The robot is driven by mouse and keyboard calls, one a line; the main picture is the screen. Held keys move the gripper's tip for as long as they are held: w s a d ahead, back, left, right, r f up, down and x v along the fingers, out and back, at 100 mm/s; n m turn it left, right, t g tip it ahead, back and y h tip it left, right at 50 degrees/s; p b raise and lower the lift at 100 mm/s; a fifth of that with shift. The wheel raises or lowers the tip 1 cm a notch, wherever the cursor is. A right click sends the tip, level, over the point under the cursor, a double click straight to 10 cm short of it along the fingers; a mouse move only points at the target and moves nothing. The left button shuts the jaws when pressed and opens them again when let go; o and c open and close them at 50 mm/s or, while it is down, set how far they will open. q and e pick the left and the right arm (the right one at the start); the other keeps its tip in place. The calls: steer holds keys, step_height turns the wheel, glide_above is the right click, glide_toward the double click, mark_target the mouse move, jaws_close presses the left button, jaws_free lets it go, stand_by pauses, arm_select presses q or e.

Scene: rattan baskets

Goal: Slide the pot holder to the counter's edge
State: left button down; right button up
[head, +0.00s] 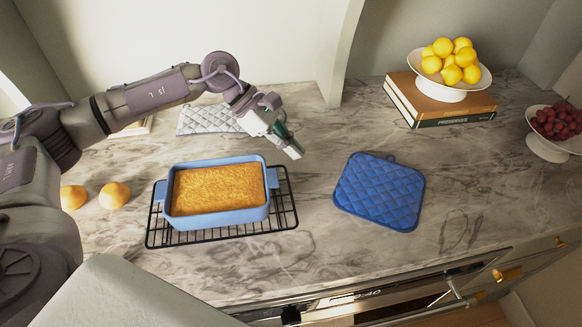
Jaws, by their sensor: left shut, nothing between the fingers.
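The blue quilted pot holder (380,191) lies flat on the grey marble counter (320,245), right of the middle, with its loop toward the back. Bare counter lies between it and the front edge. My left gripper (292,150) is shut and empty, above the counter to the left of the pot holder and behind the baking dish, apart from both. My right gripper is not in view.
A blue baking dish (217,217) of golden cake sits on a black wire rack (289,213) left of the pot holder. Bread rolls (114,195) lie farther left. A grey patterned cloth (207,119) lies behind. Books (440,108) bear a bowl of lemons (457,86); a bowl of red fruit (550,148) stands right.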

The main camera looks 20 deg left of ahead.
mark_target(338, 190)
arm_select(q)
steer(key=shift+d, duration=0.25)
steer(key=x, duration=0.1)
steer(key=p+x, duration=0.1)
steer(key=x, duration=0.2)
steer(key=shift+d+r, duration=0.3)
steer(key=shift+d, duration=0.1)
steer(key=p+x, duration=0.1)
steer(key=x, duration=0.4)
steer(key=shift+a+f+p, duration=0.15)
steer(key=shift+a+p, duration=0.05)
steer(key=shift+p, duration=0.2)
steer(key=shift+d+f, duration=0.3)
steer(key=shift+f, duration=0.15)
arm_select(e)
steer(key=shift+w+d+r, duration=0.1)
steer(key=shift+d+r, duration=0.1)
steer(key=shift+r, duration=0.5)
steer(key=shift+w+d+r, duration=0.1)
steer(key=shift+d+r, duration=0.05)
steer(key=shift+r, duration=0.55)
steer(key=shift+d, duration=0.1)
